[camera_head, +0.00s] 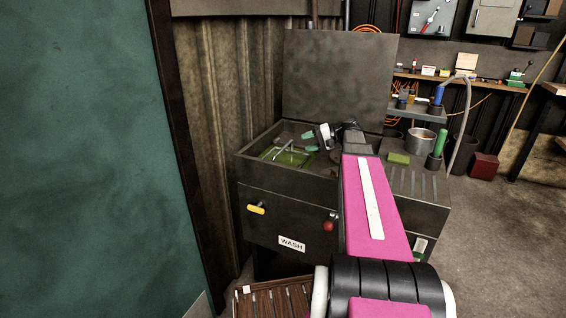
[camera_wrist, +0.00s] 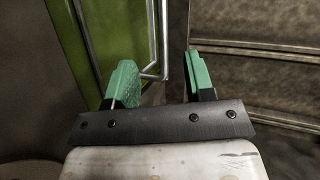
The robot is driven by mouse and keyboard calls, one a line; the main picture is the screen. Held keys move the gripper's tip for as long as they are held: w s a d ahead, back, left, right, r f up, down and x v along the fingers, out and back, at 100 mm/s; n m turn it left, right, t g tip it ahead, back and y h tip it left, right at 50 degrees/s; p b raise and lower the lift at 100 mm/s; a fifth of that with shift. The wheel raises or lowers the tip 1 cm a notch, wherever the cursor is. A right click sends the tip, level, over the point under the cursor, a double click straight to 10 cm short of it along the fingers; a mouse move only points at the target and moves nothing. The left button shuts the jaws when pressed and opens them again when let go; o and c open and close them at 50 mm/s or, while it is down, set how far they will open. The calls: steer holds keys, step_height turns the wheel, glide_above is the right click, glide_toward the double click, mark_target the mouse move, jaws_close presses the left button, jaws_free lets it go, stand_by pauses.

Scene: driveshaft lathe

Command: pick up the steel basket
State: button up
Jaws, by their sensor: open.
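A thin steel wire handle (camera_head: 284,147) rises at an angle from the green liquid in the wash tank (camera_head: 245,150). It looks like the steel basket's handle; I cannot make out the basket's body clearly. My gripper (camera_head: 310,141) is open, just right of the handle over the tank. In the wrist view, my gripper (camera_wrist: 163,78) shows two green fingers spread apart. The bent wire (camera_wrist: 153,73) shows in the gap between them, nearer the left finger. I cannot tell whether the wire touches that finger. Nothing is clamped.
The raised tank lid (camera_head: 338,80) stands behind. A green block (camera_head: 398,158), a steel pot (camera_head: 420,140) and a green bottle (camera_head: 439,144) are on the right. A teal panel (camera_head: 80,150) fills the left. A slatted brown crate (camera_head: 275,300) is low in front.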

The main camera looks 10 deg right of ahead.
mark_target(285, 148)
steer(key=x, duration=1)
steer(key=shift+a, duration=0.4)
jaws_close()
